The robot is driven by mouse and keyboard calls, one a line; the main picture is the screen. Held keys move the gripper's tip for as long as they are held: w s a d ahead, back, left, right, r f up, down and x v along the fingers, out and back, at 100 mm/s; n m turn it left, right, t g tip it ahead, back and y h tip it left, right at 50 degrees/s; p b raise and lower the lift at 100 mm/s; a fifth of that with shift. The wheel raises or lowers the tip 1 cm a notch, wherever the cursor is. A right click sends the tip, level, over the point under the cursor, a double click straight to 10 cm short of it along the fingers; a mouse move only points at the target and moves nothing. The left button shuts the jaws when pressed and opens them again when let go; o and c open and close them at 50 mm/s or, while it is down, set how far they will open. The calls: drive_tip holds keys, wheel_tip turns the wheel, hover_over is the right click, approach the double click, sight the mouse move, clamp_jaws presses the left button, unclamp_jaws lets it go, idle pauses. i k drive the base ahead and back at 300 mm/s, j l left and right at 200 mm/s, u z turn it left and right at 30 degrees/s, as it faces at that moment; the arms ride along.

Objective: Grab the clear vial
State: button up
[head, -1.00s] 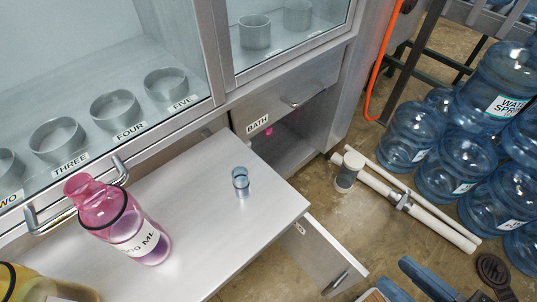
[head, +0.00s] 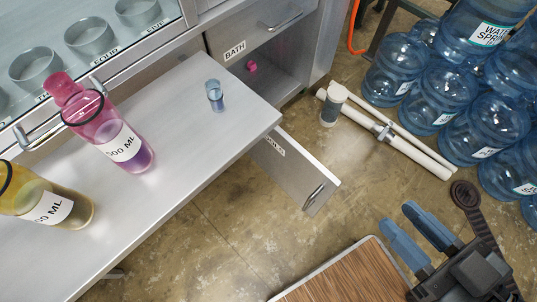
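The clear vial (head: 215,95) is a small, bluish, see-through cup. It stands upright on the grey metal counter (head: 190,140), near its right end. My gripper (head: 415,232) is at the lower right, with two blue fingers spread apart and nothing between them. It is well away from the vial, out over the floor and beside a wooden-topped surface.
A pink bottle (head: 110,135) and a yellow bottle (head: 45,205) stand on the counter left of the vial. White pipes (head: 400,140) and blue water jugs (head: 440,95) are on the floor.

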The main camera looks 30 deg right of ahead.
sight(214, 92)
drive_tip(key=k+j, duration=0.3)
drive_tip(key=k, duration=0.15)
drive_tip(key=k+j+z, duration=0.1)
drive_tip(key=k+j, duration=0.2)
drive_tip(key=k, duration=0.15)
